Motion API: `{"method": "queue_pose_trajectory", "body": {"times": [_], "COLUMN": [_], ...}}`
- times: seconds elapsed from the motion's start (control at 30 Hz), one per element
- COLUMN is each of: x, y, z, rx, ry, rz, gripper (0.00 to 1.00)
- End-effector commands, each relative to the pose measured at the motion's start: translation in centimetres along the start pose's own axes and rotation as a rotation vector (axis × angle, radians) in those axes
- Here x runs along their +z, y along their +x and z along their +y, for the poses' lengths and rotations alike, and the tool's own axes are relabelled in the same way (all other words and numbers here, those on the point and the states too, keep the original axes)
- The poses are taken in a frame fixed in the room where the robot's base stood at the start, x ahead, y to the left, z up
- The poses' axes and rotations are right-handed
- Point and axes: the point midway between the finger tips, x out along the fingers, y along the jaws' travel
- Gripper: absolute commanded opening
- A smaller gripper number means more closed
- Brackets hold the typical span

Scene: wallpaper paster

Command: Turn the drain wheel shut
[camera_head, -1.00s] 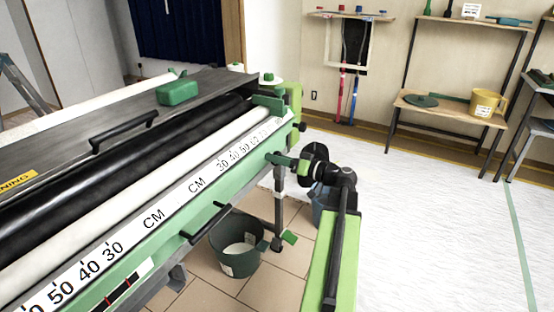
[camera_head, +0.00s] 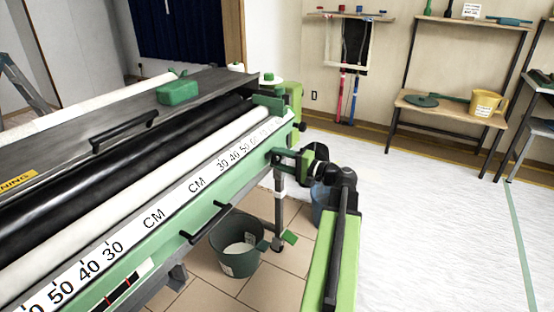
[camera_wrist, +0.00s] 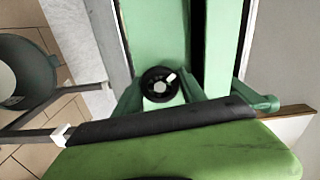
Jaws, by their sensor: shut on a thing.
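The drain wheel (camera_wrist: 160,84) is a small round black wheel with a pale mark on its right side, set against a green panel of the pasting machine. It shows in the middle of the wrist view. My gripper (camera_wrist: 158,94) is shut on it, with a green finger on either side of the wheel. In the head view my gripper (camera_head: 290,157) meets the right end of the machine (camera_head: 178,232), just below the scale strip. The wheel cannot be made out clearly there because the gripper and wrist cover it.
A dark green bucket (camera_head: 231,263) with pale contents stands on tiles below the machine; it also shows in the wrist view (camera_wrist: 40,78). A blue bucket (camera_head: 319,199) is partly behind my arm. Black handles (camera_head: 207,224) stick out from the machine. White sheeting (camera_head: 430,225) on the right is clear.

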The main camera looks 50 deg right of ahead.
Motion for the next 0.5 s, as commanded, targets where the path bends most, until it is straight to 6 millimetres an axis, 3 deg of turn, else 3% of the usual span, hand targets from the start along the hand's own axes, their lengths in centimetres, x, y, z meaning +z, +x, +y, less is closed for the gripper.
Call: {"method": "queue_pose_trajectory", "body": {"times": [0.5], "x": [0.02], "y": [-0.03], "z": [0.06], "rx": [0.001], "ry": [0.462], "rz": [0.000], "gripper": [0.08]}}
